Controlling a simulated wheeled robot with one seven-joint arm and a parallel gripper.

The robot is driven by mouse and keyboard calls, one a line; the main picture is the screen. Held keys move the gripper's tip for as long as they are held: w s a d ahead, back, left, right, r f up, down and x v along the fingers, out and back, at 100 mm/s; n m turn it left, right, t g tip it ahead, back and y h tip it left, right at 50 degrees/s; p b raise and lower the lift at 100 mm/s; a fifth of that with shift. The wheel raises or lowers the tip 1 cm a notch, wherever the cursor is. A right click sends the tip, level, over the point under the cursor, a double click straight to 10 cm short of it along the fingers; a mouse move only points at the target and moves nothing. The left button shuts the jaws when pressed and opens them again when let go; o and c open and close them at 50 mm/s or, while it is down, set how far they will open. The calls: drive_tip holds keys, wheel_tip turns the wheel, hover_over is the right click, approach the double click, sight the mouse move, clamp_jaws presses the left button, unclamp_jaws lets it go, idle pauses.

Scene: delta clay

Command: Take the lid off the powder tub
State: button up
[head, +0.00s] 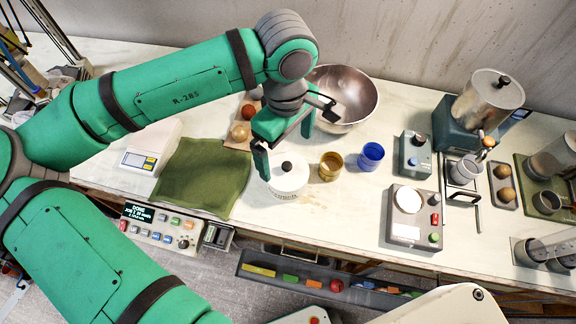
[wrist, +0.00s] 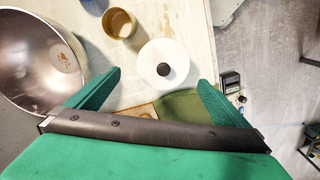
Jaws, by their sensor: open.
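The powder tub (head: 290,187) is white and round and stands on the counter, with some small dark lettering low on its side. Its white lid (head: 280,173) is on it, with a black knob (head: 287,167) on top. In the wrist view the lid (wrist: 176,53) shows from above, with the knob (wrist: 163,69) near its middle. My gripper (head: 286,147) is open, with its green fingers apart and nothing between them. In the wrist view my gripper (wrist: 148,90) has the lid just beyond its fingertips. I cannot tell the exact height gap.
An amber cup (head: 330,167) and a blue cup (head: 371,156) stand right of the tub. A large metal bowl (head: 352,90) is behind. A green cloth (head: 196,178) lies to the left. Grey devices (head: 413,222) stand further right. Bare counter (head: 340,215) lies in front.

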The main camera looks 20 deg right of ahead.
sight(287, 164)
drive_tip(key=shift+s+a+f, duration=0.1)
drive_tip(key=shift+s+f, duration=0.15)
drive_tip(key=shift+f, duration=1.1)
drive_tip(key=shift+s+a+f, duration=0.1)
drive_tip(key=shift+s+f, duration=0.1)
drive_tip(key=shift+f, duration=1.1)
drive_tip(key=shift+c, duration=0.6)
drive_tip(key=shift+w+d, duration=0.1)
drive_tip(key=shift+w, duration=0.05)
drive_tip(key=c, duration=0.9)
